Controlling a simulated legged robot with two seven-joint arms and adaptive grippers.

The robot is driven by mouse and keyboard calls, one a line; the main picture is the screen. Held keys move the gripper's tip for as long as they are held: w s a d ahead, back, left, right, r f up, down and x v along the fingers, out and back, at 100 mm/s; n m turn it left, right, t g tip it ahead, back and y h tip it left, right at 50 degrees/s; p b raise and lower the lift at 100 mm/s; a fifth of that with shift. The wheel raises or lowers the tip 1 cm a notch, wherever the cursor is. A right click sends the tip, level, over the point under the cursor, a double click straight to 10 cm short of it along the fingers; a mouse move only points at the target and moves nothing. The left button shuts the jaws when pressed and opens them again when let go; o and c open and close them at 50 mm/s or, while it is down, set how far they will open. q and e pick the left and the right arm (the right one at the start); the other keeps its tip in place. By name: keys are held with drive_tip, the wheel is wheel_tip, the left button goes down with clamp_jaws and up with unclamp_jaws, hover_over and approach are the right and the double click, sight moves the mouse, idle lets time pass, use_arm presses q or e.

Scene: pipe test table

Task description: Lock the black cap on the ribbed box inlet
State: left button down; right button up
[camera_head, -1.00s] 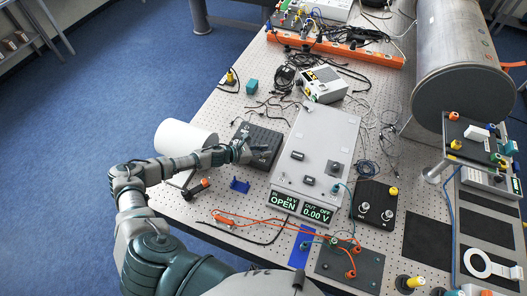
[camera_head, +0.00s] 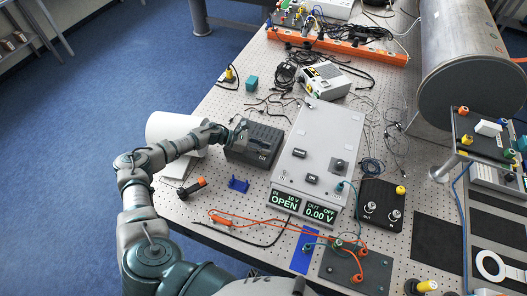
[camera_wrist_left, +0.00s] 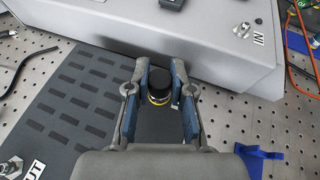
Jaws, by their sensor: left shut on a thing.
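The black cap (camera_wrist_left: 159,80) sits between the two blue-padded fingers of my left gripper (camera_wrist_left: 161,100) in the left wrist view. A yellow ring shows just below the cap. My left gripper (camera_head: 240,129) is shut on the cap, over the far left part of the dark ribbed box (camera_head: 254,150) in the head view. The ribbed box (camera_wrist_left: 75,100) fills the left of the wrist view, its slotted top towards me. The gripper and cap hide the inlet, and I cannot tell whether the cap is seated on it. My right gripper is not in view.
A large grey box (camera_head: 320,150) with lit displays stands close to the right of the ribbed box. A blue bracket (camera_head: 238,184) and an orange-tipped tool (camera_head: 192,188) lie in front. A white cylinder (camera_head: 172,128) lies to the left. Loose cables lie behind and in front.

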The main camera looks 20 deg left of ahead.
use_arm(q)
drive_tip(key=c, duration=1)
unclamp_jaws()
drive_tip(key=shift+w+g, duration=0.1)
drive_tip(key=shift+g, duration=0.2)
drive_tip(key=shift+o, duration=0.3)
drive_tip(key=shift+w, duration=0.1)
wheel_tip(320, 180, up, 10)
drive_tip(key=shift+w+f, duration=0.1)
drive_tip(key=shift+a, duration=0.1)
